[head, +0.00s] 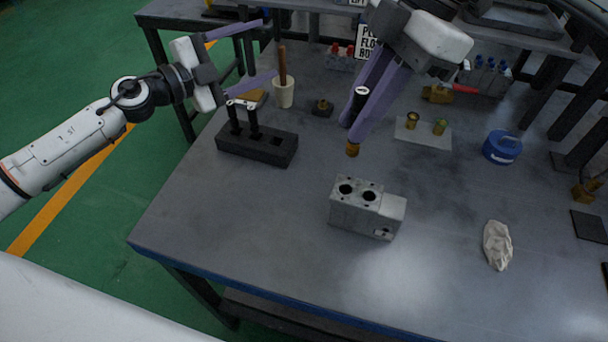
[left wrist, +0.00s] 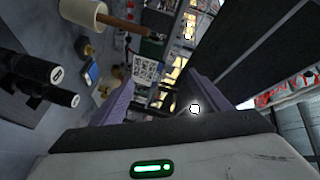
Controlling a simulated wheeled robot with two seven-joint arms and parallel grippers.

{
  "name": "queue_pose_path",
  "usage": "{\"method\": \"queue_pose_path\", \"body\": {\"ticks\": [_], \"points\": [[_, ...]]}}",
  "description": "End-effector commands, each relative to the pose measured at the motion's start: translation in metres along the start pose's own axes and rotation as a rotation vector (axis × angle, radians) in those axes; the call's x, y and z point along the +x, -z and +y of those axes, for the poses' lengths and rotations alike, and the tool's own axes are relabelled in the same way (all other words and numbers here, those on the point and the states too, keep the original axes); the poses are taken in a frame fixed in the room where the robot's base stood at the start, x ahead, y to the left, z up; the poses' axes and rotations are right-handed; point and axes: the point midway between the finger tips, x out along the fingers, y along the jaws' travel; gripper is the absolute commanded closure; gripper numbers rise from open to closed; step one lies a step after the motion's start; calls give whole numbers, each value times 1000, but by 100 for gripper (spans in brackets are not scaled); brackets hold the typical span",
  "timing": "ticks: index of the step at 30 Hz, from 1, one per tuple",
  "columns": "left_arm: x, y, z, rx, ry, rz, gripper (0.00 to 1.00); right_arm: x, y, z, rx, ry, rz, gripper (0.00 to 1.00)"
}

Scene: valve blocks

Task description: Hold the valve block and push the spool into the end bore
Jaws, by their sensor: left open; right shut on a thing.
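The grey valve block (head: 345,217) stands on the table, with two dark bores in its top and a small opening low on its front face. My right gripper (head: 357,128) is shut on a black spool with a pale end (head: 359,103), held above the table behind the block. The black rack (head: 250,152) is at left, with two spools (head: 234,118) upright in it and an empty hole; these spools also show in the left wrist view (left wrist: 38,70). My left gripper (head: 270,47) is open and empty, behind the rack and away from the block.
A cream cup (head: 285,98) with a brown handle stands behind the rack. A small brass part (head: 352,149) shows just below my right fingertips. A pale mat with brass fittings (head: 424,138), a blue tin (head: 502,147) and a crumpled cloth (head: 497,245) lie right. The front left of the table is clear.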

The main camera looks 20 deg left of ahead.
Motion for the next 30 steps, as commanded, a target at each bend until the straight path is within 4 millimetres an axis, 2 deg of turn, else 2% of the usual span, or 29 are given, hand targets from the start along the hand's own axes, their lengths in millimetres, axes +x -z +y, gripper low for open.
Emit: {"method": "queue_pose_path", "body": {"ticks": [1,5,9,12,15,20,26,30], "points": [[6,17,20,-77,-95,62,31,0,0,0,0,-1,1,100],[4,56,81,-297,-377,171,31,0,0,0,0,-1,1,100],[-14,90,142,-515,-673,224,31,0,0,0,0,-1,1,100],[-29,110,175,-637,-842,245,31,0,0,0,0,-1,1,100],[-41,126,196,-720,-961,262,31,-1,0,0,0,-1,1,100],[-51,139,213,-782,-1054,277,31,-1,0,0,0,-1,1,100],[-42,153,228,-789,-1065,281,31,0,0,0,0,-1,1,100],[-30,168,246,-788,-1065,281,31,0,0,0,0,-1,1,100]]}}
